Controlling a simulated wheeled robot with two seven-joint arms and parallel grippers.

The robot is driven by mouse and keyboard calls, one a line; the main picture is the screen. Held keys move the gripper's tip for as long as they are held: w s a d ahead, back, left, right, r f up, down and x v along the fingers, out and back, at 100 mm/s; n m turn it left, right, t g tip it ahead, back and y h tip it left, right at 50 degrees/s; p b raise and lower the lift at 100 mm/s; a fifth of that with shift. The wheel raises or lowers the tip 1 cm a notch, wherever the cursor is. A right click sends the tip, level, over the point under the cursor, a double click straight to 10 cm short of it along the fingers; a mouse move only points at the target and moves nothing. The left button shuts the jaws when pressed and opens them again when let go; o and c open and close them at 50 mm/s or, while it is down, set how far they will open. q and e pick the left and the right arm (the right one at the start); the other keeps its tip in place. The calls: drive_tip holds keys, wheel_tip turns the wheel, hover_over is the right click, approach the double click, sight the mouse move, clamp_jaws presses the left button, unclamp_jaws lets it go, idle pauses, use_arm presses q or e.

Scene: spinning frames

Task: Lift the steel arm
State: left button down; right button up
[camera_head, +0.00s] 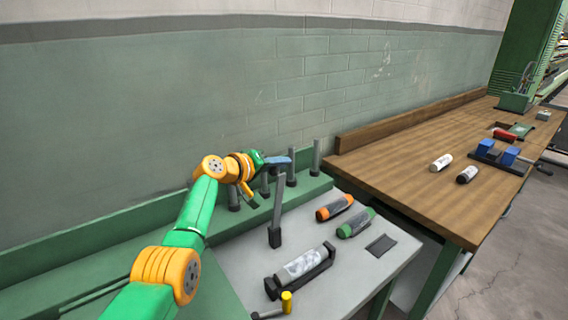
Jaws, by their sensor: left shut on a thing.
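My left arm comes in from the lower left, and its gripper (268,178) is over the green machine's rear ledge. It is shut on a grey steel arm (278,205) with a dark block at its lower end. The steel arm hangs nearly upright, tilted slightly, in front of the ledge; its top is by the gripper. The exact grip is small and partly hidden. Similar grey posts with dark bases stand in a row along the ledge, one at the right (316,155) and one at the left (234,198). My right gripper is out of view.
On the grey tabletop (235,262) lie an orange-ended bobbin (335,207), a green-ended bobbin (356,222), a black cradle with a pale roll (302,268) and a yellow-headed tool (286,302). A wooden bench (405,172) with bobbins and a blue-jawed vise (497,153) stands right. A wall is behind.

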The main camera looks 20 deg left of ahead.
use_arm(q)
drive_tip(key=shift+s+a+f, duration=0.1)
drive_tip(key=shift+f, duration=0.7)
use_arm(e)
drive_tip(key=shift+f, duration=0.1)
use_arm(q)
drive_tip(key=c, duration=1)
unclamp_jaws()
drive_tip(key=shift+a, duration=0.25)
drive_tip(key=o, duration=0.4)
drive_tip(key=shift+a+f, duration=0.15)
drive_tip(key=shift+a, duration=0.25)
drive_tip(key=shift+c, duration=0.2)
drive_tip(key=shift+o, duration=0.2)
drive_tip(key=shift+w+a+f, duration=0.1)
drive_tip(key=shift+w+a, duration=0.2)
drive_tip(key=shift+w, duration=0.1)
drive_tip(key=shift+d+r, duration=0.2)
drive_tip(key=shift+d, duration=0.1)
drive_tip(key=b+v, duration=0.2)
drive_tip(key=v, duration=0.5)
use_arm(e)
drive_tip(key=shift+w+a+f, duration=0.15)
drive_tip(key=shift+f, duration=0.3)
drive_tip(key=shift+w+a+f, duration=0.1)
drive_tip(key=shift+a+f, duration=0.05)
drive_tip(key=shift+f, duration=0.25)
use_arm(q)
drive_tip(key=shift+d+r, duration=0.1)
drive_tip(key=shift+r, duration=0.05)
